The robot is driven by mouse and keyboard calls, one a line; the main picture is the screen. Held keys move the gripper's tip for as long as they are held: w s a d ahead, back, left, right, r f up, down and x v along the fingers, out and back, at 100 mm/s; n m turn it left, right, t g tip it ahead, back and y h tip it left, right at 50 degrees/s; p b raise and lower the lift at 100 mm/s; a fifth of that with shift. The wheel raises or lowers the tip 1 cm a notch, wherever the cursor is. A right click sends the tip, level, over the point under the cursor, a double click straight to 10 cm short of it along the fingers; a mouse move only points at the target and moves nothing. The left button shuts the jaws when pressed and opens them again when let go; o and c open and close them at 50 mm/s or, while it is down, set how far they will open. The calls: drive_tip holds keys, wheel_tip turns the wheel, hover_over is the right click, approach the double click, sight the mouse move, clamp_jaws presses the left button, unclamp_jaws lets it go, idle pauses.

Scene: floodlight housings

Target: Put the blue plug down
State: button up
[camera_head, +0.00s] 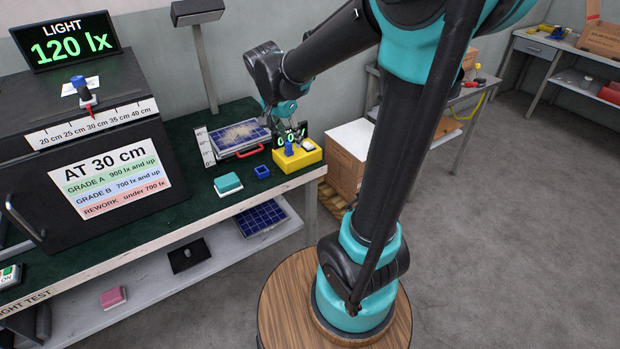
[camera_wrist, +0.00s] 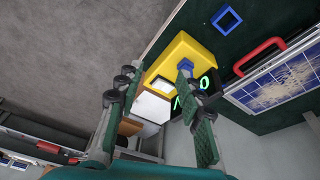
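The blue plug (camera_head: 289,149) stands on the yellow box (camera_head: 288,170) near the bench's right end. In the wrist view the plug (camera_wrist: 186,66) shows at the tip of the right-hand finger, on the yellow box (camera_wrist: 178,50). My gripper (camera_head: 284,122) hangs just above and behind the box in the head view. In the wrist view my gripper (camera_wrist: 158,85) has its two fingers well apart with nothing between them. The right-hand finger overlaps the plug's edge, and I cannot tell whether they touch. An empty blue square frame (camera_head: 262,171) lies left of the box.
A small display (camera_head: 291,134) with green digits stands behind the box. A solar panel (camera_head: 239,138) with a red handle lies behind left. A teal-and-white block (camera_head: 228,184) lies on the green bench top. The black light-test cabinet (camera_head: 80,150) fills the left.

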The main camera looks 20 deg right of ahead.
drive_tip(key=s+d+f+n+t+y, duration=0.1)
drive_tip(key=s+d+f+n, duration=0.1)
drive_tip(key=s+f+n, duration=0.3)
drive_tip(key=s+d+f+n+t+y, duration=0.1)
drive_tip(key=s+f+n, duration=0.3)
drive_tip(key=s, duration=0.6)
drive_tip(key=shift+d+f+n+y, duration=0.35)
drive_tip(key=shift+d+f, duration=0.2)
drive_tip(key=shift+f, duration=0.25)
